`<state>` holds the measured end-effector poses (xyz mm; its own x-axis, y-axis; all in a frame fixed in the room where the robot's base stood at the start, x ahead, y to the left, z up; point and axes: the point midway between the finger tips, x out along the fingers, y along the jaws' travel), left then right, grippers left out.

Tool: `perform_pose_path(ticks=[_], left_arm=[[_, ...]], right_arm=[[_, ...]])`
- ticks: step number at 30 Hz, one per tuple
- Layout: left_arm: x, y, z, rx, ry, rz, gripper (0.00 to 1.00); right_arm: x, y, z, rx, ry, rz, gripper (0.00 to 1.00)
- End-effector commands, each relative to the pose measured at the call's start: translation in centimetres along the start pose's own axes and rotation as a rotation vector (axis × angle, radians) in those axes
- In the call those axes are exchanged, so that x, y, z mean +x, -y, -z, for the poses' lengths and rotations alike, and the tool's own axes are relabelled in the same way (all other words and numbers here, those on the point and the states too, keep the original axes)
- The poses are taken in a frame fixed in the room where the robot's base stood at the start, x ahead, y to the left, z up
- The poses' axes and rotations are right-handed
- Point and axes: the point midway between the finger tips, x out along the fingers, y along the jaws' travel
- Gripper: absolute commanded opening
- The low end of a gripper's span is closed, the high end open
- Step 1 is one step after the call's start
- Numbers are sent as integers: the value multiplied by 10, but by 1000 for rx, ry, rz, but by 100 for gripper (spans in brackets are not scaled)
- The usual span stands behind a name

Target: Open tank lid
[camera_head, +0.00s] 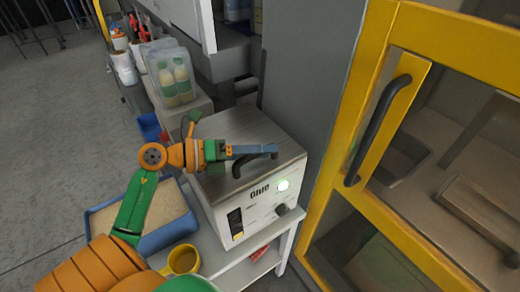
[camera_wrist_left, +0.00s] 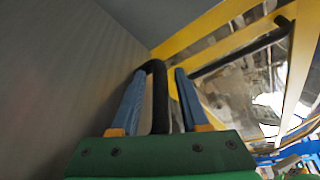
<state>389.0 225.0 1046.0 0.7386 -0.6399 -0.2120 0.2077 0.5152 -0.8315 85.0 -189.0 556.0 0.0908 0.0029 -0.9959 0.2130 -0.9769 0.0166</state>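The tank is a white box (camera_head: 252,216) marked "Glue" with a lit green button. Its flat grey lid (camera_head: 230,190) lies closed on top. A black handle (camera_head: 242,165) stands on the lid, partly hidden by my gripper in the head view. My left gripper (camera_head: 252,150) is over the lid at the handle, with its blue fingers pointing right. In the left wrist view the black handle (camera_wrist_left: 158,95) stands between the two fingers of my left gripper (camera_wrist_left: 160,85). Narrow gaps show beside the handle, so the fingers are open around it. My right gripper is not in view.
A yellow-framed glass door (camera_head: 330,170) with a black handle stands close on the right. A blue tray of pale grains (camera_head: 100,222) and a yellow mug (camera_head: 184,260) are left of the tank. Bottles in a clear box (camera_head: 172,78) stand behind. A grey wall borders the lid.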

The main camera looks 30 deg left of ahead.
Motion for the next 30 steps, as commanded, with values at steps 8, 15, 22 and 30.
perform_pose_path(ticks=[8,15,22,30], left_arm=[[0,0,0,0,0,1,0],[0,1,0,1,0,2,0],[0,1,0,1,1,3,0],[0,1,0,1,1,3,0]], right_arm=[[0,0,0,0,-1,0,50],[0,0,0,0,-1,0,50],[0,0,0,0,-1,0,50],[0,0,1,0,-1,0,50]])
